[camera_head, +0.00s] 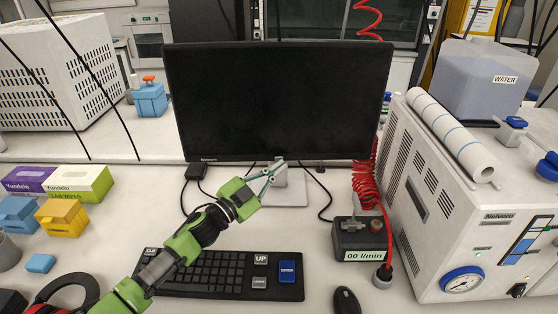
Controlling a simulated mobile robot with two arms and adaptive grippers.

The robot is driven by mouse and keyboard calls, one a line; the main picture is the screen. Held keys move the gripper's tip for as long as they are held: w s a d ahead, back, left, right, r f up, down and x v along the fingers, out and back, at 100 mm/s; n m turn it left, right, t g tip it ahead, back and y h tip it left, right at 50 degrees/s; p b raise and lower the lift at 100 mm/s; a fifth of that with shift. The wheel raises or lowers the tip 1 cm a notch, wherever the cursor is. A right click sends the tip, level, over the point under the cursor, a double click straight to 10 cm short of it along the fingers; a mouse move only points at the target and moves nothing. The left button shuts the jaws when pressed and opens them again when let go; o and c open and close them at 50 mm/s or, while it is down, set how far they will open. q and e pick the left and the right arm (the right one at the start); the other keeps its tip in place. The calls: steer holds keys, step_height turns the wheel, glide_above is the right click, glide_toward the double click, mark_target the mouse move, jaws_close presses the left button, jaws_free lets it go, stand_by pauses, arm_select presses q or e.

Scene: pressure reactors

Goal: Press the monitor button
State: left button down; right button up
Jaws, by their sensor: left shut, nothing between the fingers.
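The monitor (275,95) stands upright on the bench in the middle of the head camera view. Its screen is black. I cannot make out a button on its lower bezel (230,157). My left gripper (274,171), on a green and black arm from the lower left, is shut and empty. Its tips are at the monitor's lower edge in the picture, in front of the stand (290,188), which it partly hides. I cannot tell whether they touch the monitor. My right gripper is not in view.
A keyboard (215,273) lies below, partly behind my arm. A black flow box (360,238) reading "00 l/min" and a coiled red hose (366,185) are to the right. A mouse (346,301) lies in front. A white instrument (465,215) fills the right side.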

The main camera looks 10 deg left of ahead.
arm_select(q)
steer(key=shift+w, duration=0.1)
steer(key=shift+w+a, duration=0.1)
steer(key=shift+w, duration=0.2)
steer(key=shift+w+a, duration=0.1)
steer(key=shift+w, duration=0.25)
stand_by(0.8)
steer(key=shift+s, duration=0.1)
steer(key=shift+s+d+p, duration=0.2)
steer(key=shift+s+p, duration=0.1)
steer(key=shift+s, duration=0.4)
steer(key=shift+s+d+p, duration=0.2)
steer(key=shift+s+p, duration=0.15)
steer(key=shift+s, duration=0.45)
steer(key=shift+s+d+p, duration=0.25)
steer(key=shift+s+p, duration=0.15)
steer(key=shift+s, duration=0.4)
steer(key=shift+s+d+p, duration=0.2)
steer(key=shift+s+p, duration=0.15)
steer(key=shift+s, duration=0.45)
